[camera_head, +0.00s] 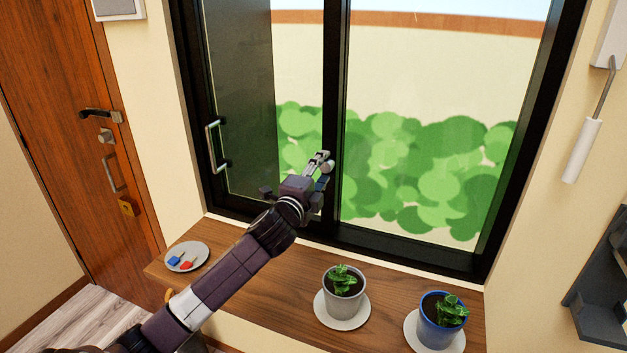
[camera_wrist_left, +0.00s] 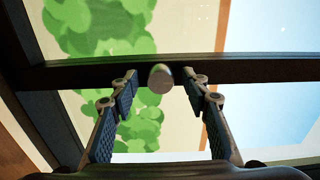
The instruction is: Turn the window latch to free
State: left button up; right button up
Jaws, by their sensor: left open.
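The window (camera_head: 400,120) has a dark frame with an upright bar (camera_head: 335,90) in its middle. The window latch (camera_wrist_left: 160,78) shows in the left wrist view as a round, pale metal end in front of this dark bar. My left gripper (camera_head: 322,168) reaches up to the bar in the head view. Its fingers are open, one on each side of the latch, with a gap to the latch on both sides in the left wrist view. The rest of the latch is hidden behind its round end, so its turn cannot be told. My right gripper is not in view.
Below, a wooden sill (camera_head: 255,293) bears a plate (camera_head: 199,249) with small red and blue items, a grey-potted plant (camera_head: 343,290) and a blue-potted plant (camera_head: 440,322). A metal handle (camera_head: 216,146) is on the window's left side. A wooden door (camera_head: 75,110) stands at left.

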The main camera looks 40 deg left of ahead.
pick_arm(q)
jog(key=v, duration=1.1)
jog(key=shift+s, duration=0.2)
jog(key=shift+f, duration=0.15)
